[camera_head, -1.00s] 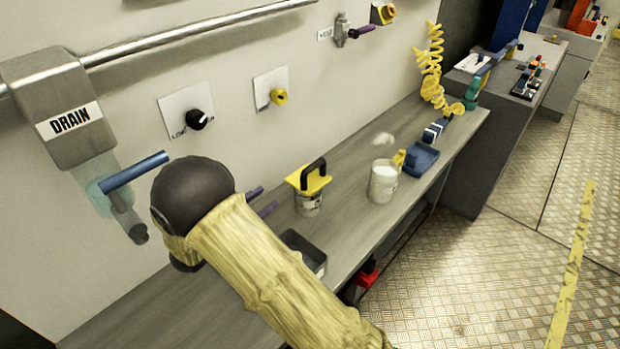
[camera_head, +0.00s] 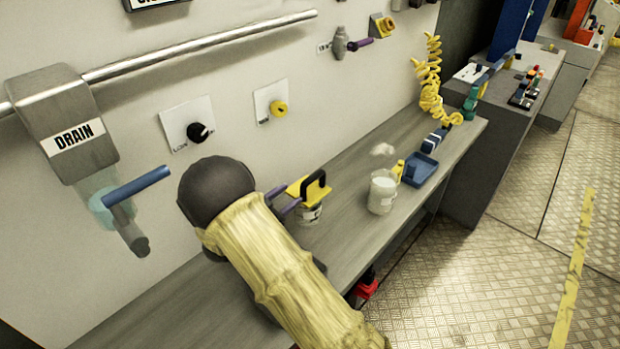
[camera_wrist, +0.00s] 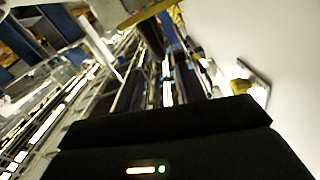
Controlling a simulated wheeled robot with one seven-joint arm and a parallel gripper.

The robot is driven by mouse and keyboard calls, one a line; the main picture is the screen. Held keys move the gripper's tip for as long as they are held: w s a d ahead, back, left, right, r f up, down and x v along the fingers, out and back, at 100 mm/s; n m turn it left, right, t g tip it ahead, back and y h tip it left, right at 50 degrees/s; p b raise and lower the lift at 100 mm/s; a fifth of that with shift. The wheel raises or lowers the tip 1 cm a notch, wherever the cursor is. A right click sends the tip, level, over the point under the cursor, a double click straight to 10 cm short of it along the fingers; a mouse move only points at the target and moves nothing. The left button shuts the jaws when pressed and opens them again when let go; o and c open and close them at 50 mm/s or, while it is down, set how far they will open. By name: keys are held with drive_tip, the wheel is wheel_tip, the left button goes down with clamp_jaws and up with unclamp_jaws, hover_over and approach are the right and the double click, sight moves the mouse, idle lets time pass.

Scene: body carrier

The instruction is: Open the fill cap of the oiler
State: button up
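A small pale can (camera_head: 311,214) with a flat yellow top (camera_head: 300,190) and a black arched handle (camera_head: 315,183) stands upright on the bench in the head view; I take it for the oiler, though no label is readable. The yellow top lies flat over it. My gripper (camera_head: 285,196) shows as two purple fingers with a gap between them, just left of the can at about the height of the yellow top. I cannot tell whether they touch it.
A white cup (camera_head: 382,192) and a blue tray (camera_head: 420,170) stand farther right on the bench (camera_head: 345,240). On the wall are a DRAIN unit (camera_head: 78,125) with a blue lever (camera_head: 136,187), a black knob (camera_head: 198,132) and a yellow knob (camera_head: 279,108).

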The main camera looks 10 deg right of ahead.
sight(303, 185)
drive_tip(key=p+x, duration=0.1)
drive_tip(key=x, duration=0.8)
drive_tip(key=shift+w+d, duration=0.1)
drive_tip(key=shift+c, duration=0.4)
clamp_jaws()
